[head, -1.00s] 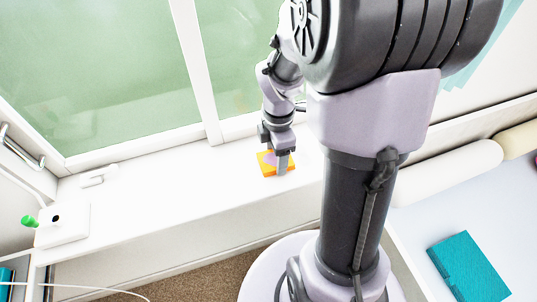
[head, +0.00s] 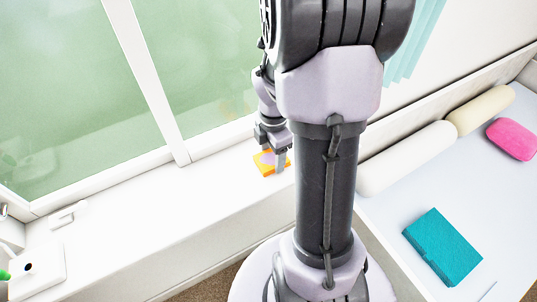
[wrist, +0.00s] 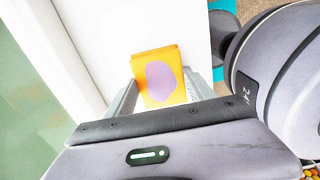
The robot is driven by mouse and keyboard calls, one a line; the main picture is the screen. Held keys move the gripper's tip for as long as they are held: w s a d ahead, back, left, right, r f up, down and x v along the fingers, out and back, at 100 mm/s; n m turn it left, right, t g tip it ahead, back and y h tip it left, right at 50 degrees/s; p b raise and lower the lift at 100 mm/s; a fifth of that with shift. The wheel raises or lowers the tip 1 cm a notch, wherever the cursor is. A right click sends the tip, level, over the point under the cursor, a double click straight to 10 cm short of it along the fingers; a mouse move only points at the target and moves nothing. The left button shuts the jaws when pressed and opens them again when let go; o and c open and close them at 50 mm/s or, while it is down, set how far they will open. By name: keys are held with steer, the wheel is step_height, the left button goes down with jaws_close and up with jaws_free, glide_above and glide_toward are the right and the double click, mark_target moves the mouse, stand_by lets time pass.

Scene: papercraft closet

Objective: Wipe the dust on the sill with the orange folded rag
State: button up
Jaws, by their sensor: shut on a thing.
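The orange folded rag (head: 265,168) is at my gripper (head: 272,160) over the white sill (head: 130,215), below the window. In the wrist view the rag (wrist: 168,62) shows a pale purple oval patch and sits between the two fingers of my gripper (wrist: 160,98), which are shut on it. The rag looks on or just above the sill; I cannot tell which. No dust stands out on the bright sill, and the part behind my arm is hidden.
A window frame post (head: 150,85) stands behind the sill. A white latch (head: 68,214) and a white box (head: 38,272) are at the left. At the right, a bed holds cream bolsters (head: 408,158), a pink cushion (head: 512,138) and a teal folded item (head: 442,247).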

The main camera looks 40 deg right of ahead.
steer(key=shift+s+f, duration=0.1)
steer(key=shift+f, duration=0.05)
step_height(320, 180, up, 5)
steer(key=p, duration=0.5)
steer(key=shift+r, duration=0.2)
steer(key=shift+d+f, duration=0.1)
steer(key=shift+f, duration=0.05)
